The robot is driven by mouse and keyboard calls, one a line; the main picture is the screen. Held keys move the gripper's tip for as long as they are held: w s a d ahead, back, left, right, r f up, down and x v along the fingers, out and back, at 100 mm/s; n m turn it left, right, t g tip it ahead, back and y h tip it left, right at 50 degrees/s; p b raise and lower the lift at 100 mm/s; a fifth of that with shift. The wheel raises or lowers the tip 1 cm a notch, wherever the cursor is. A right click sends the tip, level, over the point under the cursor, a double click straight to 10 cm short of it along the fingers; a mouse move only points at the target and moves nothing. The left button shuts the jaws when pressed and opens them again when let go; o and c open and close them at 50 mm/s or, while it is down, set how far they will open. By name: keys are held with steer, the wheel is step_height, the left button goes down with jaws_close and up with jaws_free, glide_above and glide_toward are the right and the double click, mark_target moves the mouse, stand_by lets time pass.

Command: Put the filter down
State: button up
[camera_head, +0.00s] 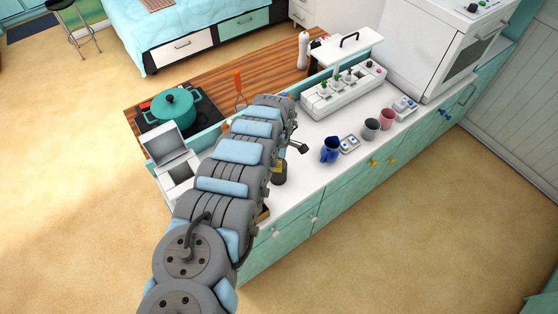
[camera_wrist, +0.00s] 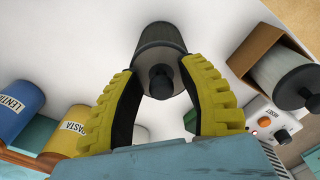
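The filter (camera_wrist: 160,45), a dark grey cylinder with a knob on its end, is between the two yellow fingers of my gripper (camera_wrist: 159,66) in the wrist view. Both fingertips touch its sides. White surface shows around it; I cannot tell how far the filter is from it. In the head view my arm hides most of the gripper; a dark piece with yellow (camera_head: 279,174) shows beside the arm over the white counter (camera_head: 310,180). A second, similar grey cylinder (camera_wrist: 282,74) sits in an open brown box (camera_wrist: 262,45) at the right of the wrist view.
A panel with a RESET label (camera_wrist: 264,122) is below the box. Blue (camera_wrist: 15,110) and yellow (camera_wrist: 68,130) canisters are at left. In the head view, several cups, including a blue one (camera_head: 330,149), and a white planter (camera_head: 343,92) stand on the counter.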

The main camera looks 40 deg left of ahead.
step_height(320, 180, up, 12)
steer(key=b, duration=0.1)
steer(key=shift+r+b, duration=0.25)
steer(key=shift+b, duration=0.05)
stand_by(1.1)
